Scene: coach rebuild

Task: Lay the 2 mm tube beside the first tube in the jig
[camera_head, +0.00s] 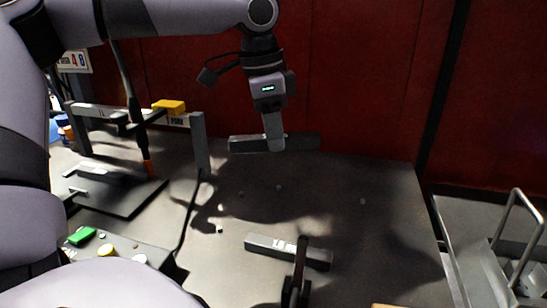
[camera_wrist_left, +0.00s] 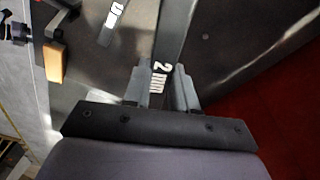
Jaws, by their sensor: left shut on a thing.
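My left gripper (camera_head: 273,142) comes down from the top of the head view and is shut on a grey square tube (camera_head: 302,142). The tube lies level across the fingers, near the back of the table; I cannot tell its height above it. In the left wrist view the fingers (camera_wrist_left: 168,92) grip the tube (camera_wrist_left: 175,38), and its "2 MM" label shows between them. Another grey tube (camera_head: 265,243) with a white label lies on the table in front; it also shows in the left wrist view (camera_wrist_left: 112,25). I cannot clearly make out the jig. My right gripper is not in view.
A dark upright piece (camera_head: 297,275) stands in front of the lying tube. At left are a grey stand with a yellow block (camera_head: 169,106), a dark plate (camera_head: 130,201) and a box with coloured buttons (camera_head: 82,236). A metal-railed cart (camera_head: 497,250) stands right. The table's right half is mostly clear.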

